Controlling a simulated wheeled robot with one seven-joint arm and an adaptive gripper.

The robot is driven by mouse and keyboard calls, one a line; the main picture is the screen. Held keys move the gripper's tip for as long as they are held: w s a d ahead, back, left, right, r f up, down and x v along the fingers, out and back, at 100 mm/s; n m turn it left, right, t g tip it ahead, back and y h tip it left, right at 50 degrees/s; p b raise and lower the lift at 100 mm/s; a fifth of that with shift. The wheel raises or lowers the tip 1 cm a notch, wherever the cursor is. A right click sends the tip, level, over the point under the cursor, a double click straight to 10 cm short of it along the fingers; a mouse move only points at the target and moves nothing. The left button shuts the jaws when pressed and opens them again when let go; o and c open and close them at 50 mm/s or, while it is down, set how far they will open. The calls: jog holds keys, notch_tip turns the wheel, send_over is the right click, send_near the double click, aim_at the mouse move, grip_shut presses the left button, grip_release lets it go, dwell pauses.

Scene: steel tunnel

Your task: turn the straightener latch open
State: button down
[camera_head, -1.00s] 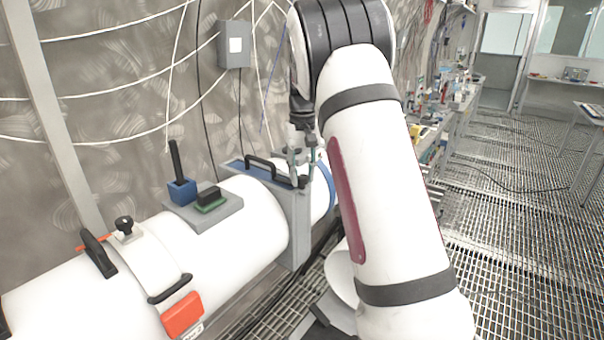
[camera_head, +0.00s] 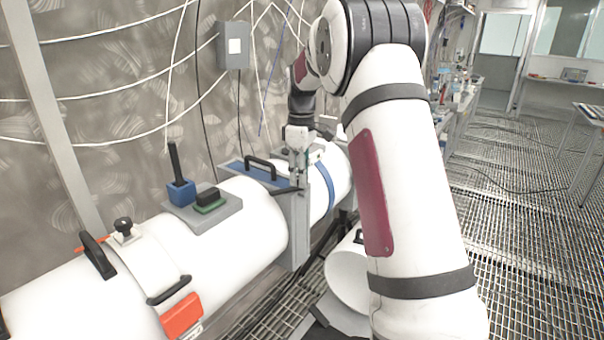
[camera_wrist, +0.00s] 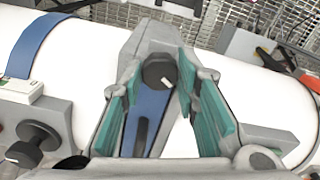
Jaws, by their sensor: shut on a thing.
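The straightener is a grey upright clamp (camera_head: 298,235) around the white pipe, with a blue top plate (camera_head: 234,166). Its latch (camera_head: 286,191) is a dark lever reaching left from my fingertips in the head view. In the wrist view the latch (camera_wrist: 158,72) shows as a dark rounded piece with a small white mark between my teal finger pads. My gripper (camera_head: 299,182), also in the wrist view (camera_wrist: 160,78), is shut on the latch from above. My fingers hide part of it. A black carry handle (camera_head: 261,165) stands beside it on the blue plate.
The white pipe (camera_head: 250,215) runs diagonally below the gripper. A grey plate (camera_head: 207,213) on it carries a blue block and a green-black box. A blue band (camera_head: 326,187) circles the pipe to the right. The grating floor (camera_head: 520,250) is open at the right.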

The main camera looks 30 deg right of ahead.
jog(key=n+p, duration=0.1)
jog(key=n, duration=0.5)
dwell(0.6)
jog(key=c, duration=1.2)
grip_release()
notch_tip(320, 180, up, 12)
